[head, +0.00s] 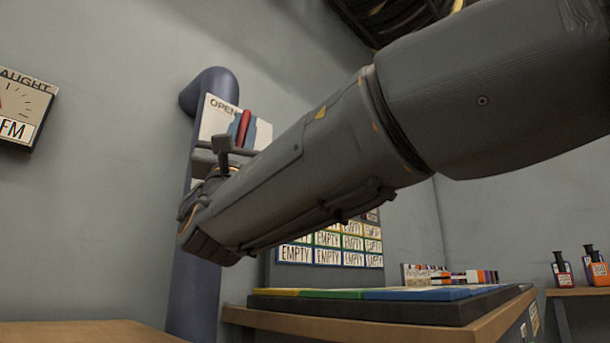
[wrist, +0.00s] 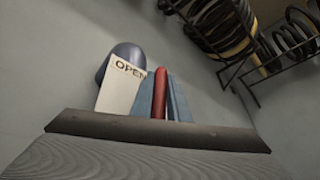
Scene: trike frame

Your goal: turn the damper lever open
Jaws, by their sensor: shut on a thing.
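The red damper lever (head: 244,127) stands nearly upright in front of a white plate (head: 217,117) on a blue-grey duct pipe (head: 205,85). The plate carries the word OPEN at its upper left, left of the lever. My gripper (head: 242,132) comes in from the right with its blue fingers shut on the lever. The lever's base and pivot are hidden behind my gripper, and the rest of the plate is largely covered.
A workbench (head: 470,325) with a dark tray (head: 380,309) lies below my arm at right. A board of EMPTY labels (head: 325,250) stands behind it. A gauge (head: 20,108) hangs on the left wall. Bottles (head: 596,267) stand at far right. Coil racks (wrist: 215,30) hang high up.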

